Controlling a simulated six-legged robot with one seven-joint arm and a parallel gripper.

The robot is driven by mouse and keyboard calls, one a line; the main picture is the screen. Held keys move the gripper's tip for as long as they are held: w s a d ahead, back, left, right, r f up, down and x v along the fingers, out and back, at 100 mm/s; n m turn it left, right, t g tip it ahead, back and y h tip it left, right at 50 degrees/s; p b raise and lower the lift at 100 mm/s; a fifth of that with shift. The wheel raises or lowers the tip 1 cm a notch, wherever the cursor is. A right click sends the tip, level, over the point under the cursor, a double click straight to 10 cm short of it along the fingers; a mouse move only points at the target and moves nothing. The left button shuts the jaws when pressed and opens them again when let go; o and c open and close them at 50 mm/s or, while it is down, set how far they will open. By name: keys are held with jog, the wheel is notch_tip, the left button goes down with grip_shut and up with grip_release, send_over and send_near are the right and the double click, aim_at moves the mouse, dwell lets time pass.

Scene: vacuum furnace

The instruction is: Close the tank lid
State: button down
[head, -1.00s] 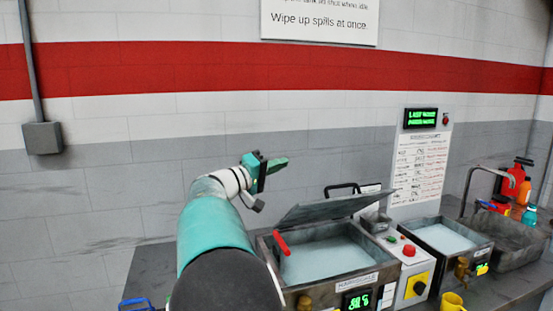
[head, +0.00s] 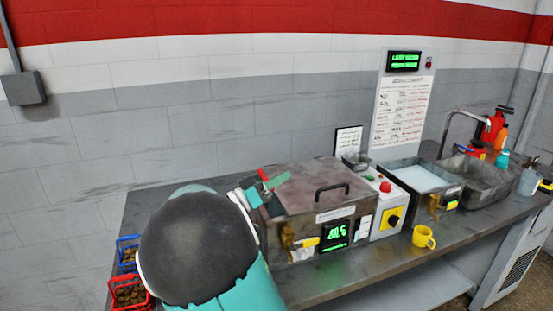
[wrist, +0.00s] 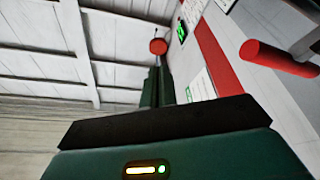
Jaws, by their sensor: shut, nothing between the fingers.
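The tank lid (head: 305,183) is a grey plate with a black handle (head: 332,189). In the head view it lies flat over the left tank (head: 322,224) and hides the liquid inside; I see no clear gap under it. My gripper (head: 276,181), with teal-green fingers, is shut and empty at the lid's left edge. A small red grip (head: 263,174) shows beside the fingers; whether they touch is unclear. In the wrist view the dark green fingers (wrist: 165,88) point away from the camera, and a red cylinder (wrist: 280,58) is at the upper right.
A control box with a red button (head: 385,187) stands right of the tank, then an open tank (head: 420,178) and a sink (head: 480,178). A yellow mug (head: 423,237) stands near the bench's front edge. Blue (head: 127,250) and red (head: 128,291) baskets are at the left.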

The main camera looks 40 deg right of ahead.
jog(key=shift+s+a+f, duration=0.1)
jog(key=shift+s+f, duration=0.2)
jog(key=shift+f, duration=0.3)
jog(key=shift+s+a+f, duration=0.1)
jog(key=shift+s+f, duration=0.15)
jog(key=shift+f, duration=0.35)
jog(key=shift+w, duration=0.1)
